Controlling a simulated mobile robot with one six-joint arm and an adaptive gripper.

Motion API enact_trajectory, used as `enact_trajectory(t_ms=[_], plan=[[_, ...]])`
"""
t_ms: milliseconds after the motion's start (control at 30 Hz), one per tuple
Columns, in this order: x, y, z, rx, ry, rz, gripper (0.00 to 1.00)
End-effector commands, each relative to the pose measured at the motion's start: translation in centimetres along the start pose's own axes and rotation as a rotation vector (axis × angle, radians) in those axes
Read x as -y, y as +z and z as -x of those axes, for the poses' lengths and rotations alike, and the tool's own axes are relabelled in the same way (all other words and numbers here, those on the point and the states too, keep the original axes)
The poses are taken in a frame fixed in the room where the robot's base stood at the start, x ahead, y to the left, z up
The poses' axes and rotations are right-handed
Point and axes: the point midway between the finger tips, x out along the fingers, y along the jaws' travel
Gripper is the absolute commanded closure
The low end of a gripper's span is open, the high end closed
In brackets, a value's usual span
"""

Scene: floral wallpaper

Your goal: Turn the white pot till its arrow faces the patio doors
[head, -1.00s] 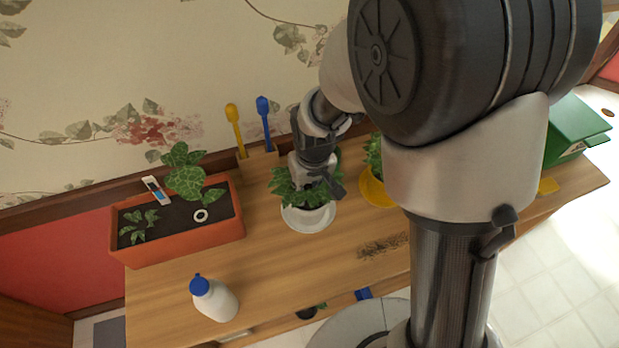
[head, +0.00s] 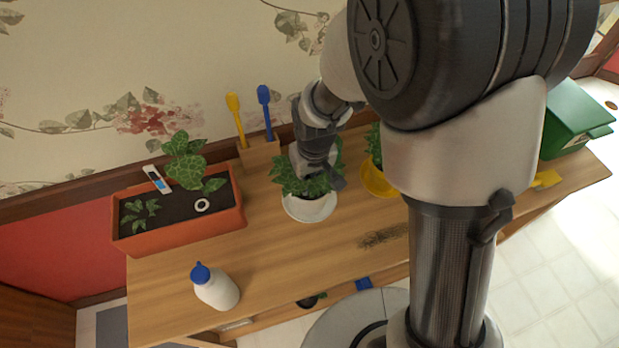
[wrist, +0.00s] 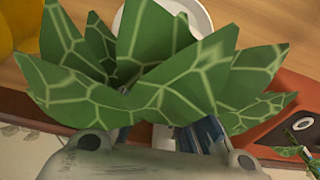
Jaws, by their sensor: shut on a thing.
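The white pot (head: 314,206) stands on a white saucer (head: 290,212) on the wooden bench, with a leafy green plant in it. My gripper (head: 318,184) reaches down into the leaves from above and is shut on the pot; the leaves cover the exact grip. In the wrist view, pale-veined leaves (wrist: 150,75) fill the middle and hide most of the pot, and the white saucer (wrist: 196,14) shows behind them. My fingers (wrist: 200,138) are partly hidden under the leaves. No arrow on the pot shows in either view. I cannot make out the patio doors for sure.
A yellow pot (head: 376,182) with a plant stands close on the right. A terracotta planter (head: 185,229) is on the left, a white bottle (head: 219,291) in front. A holder (head: 259,154) with yellow and blue tools stands behind. Spilled soil (head: 382,237) lies right of the saucer.

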Motion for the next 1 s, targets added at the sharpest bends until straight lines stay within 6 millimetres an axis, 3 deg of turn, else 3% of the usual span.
enact_trajectory(t_ms=[567,1000], plan=[[0.00,-0.15,0.53,-0.002,0.002,-0.012,1.00],[0.06,-0.05,0.28,-0.002,0.038,-0.250,1.00]])
